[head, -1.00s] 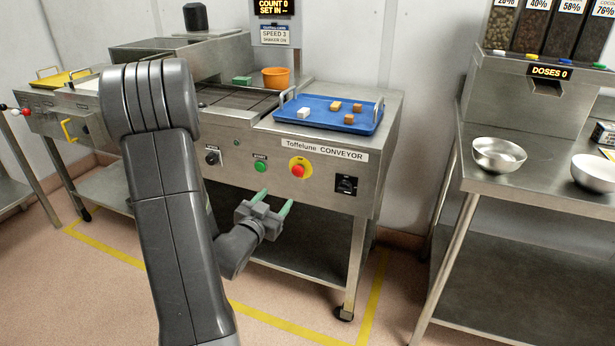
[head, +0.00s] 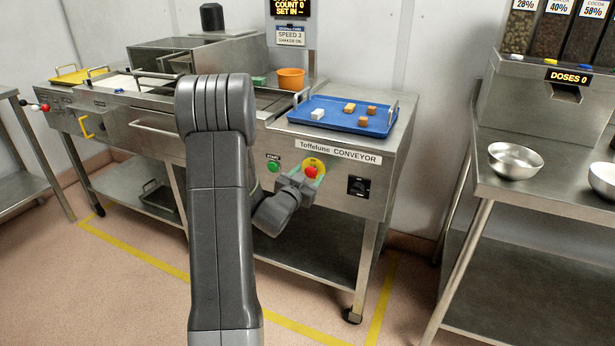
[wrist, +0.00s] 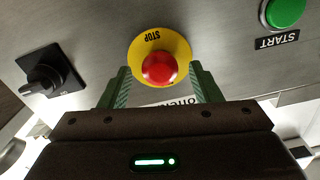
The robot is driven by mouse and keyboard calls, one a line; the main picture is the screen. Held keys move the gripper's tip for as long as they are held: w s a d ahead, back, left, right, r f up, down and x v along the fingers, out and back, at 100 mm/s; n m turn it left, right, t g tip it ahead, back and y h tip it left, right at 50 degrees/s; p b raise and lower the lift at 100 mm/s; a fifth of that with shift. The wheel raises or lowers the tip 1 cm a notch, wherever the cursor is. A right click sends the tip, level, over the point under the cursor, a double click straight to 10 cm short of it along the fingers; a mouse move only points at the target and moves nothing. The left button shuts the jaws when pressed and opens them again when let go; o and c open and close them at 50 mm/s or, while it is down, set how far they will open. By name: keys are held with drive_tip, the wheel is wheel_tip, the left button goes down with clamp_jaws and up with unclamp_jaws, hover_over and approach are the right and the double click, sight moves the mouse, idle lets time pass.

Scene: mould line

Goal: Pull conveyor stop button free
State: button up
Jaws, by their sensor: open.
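The conveyor stop button (head: 311,172) is a red mushroom knob on a yellow plate on the conveyor's front panel. In the wrist view the red knob (wrist: 159,68) shows upside down with the word STOP on its plate (wrist: 178,45). My gripper (head: 308,176) is in front of the panel at the button. Its green fingers (wrist: 160,88) are apart, one on each side of the knob, with visible space between them and the red cap. Nothing is held. How deep the fingertips reach along the knob is hard to tell.
A green START button (head: 273,165) is left of the stop button in the head view. A black rotary switch (head: 358,186) is to its right. A blue tray (head: 340,115) with small pieces lies on top. A steel table (head: 540,190) stands at the right.

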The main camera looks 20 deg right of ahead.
clamp_jaws()
drive_tip(key=shift+s+a+f+b, duration=0.15)
drive_tip(key=shift+s+a+b, duration=0.2)
drive_tip(key=shift+b, duration=0.4)
unclamp_jaws()
drive_tip(key=shift+a, duration=0.1)
drive_tip(key=v, duration=1.3)
drive_tip(key=shift+s+a, duration=0.25)
drive_tip(key=shift+s, duration=0.05)
